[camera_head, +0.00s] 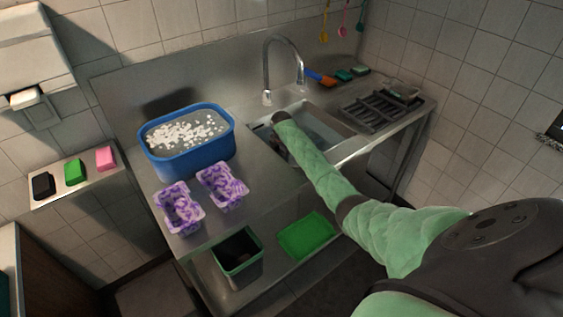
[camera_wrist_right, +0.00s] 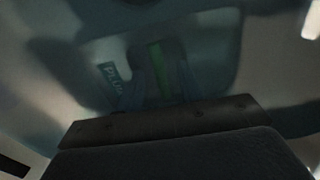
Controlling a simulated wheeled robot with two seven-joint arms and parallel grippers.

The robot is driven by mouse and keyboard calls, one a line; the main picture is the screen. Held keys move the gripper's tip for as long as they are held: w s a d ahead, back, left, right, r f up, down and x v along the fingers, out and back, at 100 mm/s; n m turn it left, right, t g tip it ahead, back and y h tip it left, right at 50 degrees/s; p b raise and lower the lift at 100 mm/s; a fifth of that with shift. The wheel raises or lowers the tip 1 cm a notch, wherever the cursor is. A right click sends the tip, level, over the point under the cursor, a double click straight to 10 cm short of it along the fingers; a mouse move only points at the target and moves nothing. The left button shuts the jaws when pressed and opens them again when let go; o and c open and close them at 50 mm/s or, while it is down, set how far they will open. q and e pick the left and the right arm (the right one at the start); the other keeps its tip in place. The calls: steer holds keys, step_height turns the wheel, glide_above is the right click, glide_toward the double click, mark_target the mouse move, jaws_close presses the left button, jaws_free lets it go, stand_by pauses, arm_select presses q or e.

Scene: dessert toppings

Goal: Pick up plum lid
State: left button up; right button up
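In the right wrist view, a dim label that seems to read PLUM (camera_wrist_right: 112,79) sits on a dark, rounded surface, perhaps the plum lid. A green strip is beside it. My right gripper (camera_wrist_right: 160,92) is dark and blurred just below; I cannot tell whether it is open or touches the lid. My left gripper is not in view.
A blue tub (camera_head: 193,158) with white pieces stands left of the sink. Two purple-patterned containers (camera_head: 181,214) stand at the counter's front. A black drying rack (camera_head: 378,109) is right of the sink. A green bin (camera_head: 237,262) and green tray (camera_head: 306,237) are below.

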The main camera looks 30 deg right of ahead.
jaws_close()
steer(key=shift+r, duration=0.15)
